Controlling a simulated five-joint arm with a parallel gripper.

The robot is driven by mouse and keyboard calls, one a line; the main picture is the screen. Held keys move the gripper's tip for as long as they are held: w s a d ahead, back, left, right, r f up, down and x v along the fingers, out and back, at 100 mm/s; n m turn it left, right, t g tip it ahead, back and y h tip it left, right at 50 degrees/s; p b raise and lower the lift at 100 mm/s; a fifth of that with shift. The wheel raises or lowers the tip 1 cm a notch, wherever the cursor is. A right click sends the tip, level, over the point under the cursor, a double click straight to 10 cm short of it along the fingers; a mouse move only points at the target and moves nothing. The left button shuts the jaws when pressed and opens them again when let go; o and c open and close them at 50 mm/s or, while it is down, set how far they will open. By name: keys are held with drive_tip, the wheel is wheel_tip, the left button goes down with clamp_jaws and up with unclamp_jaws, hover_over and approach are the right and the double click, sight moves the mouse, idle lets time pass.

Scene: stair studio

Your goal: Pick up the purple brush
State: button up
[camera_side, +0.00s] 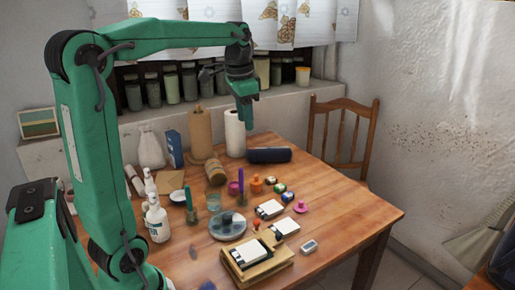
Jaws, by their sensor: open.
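The purple brush (239,179) seems to be the thin upright purple-and-green item near the middle of the wooden table (345,213). It is small, and its lower end is hard to make out. My green gripper (250,126) points down high above the back of the table, well above and behind the brush in the picture. It is open with nothing seen in it, and its fingers show small and nearly edge-on. It is apart from the brush.
Close by are a magenta pot (233,187), an orange pot (256,184), a round grey tray (216,232) and white cards (270,208). White bottles (157,220) are left. The table's right side is clear.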

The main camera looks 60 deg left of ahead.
drive_tip(key=g, duration=0.1)
hover_over(241, 191)
drive_tip(key=d, duration=0.1)
wheel_tip(241, 191, down, 2)
drive_tip(key=a+f, duration=0.1)
drive_tip(key=a, duration=0.1)
drive_tip(key=shift+m+h, duration=0.3)
drive_tip(key=shift+m, duration=0.1)
wheel_tip(241, 191, down, 24)
drive_tip(key=shift+w+d+r, duration=0.15)
idle(0.7)
clamp_jaws()
idle(0.3)
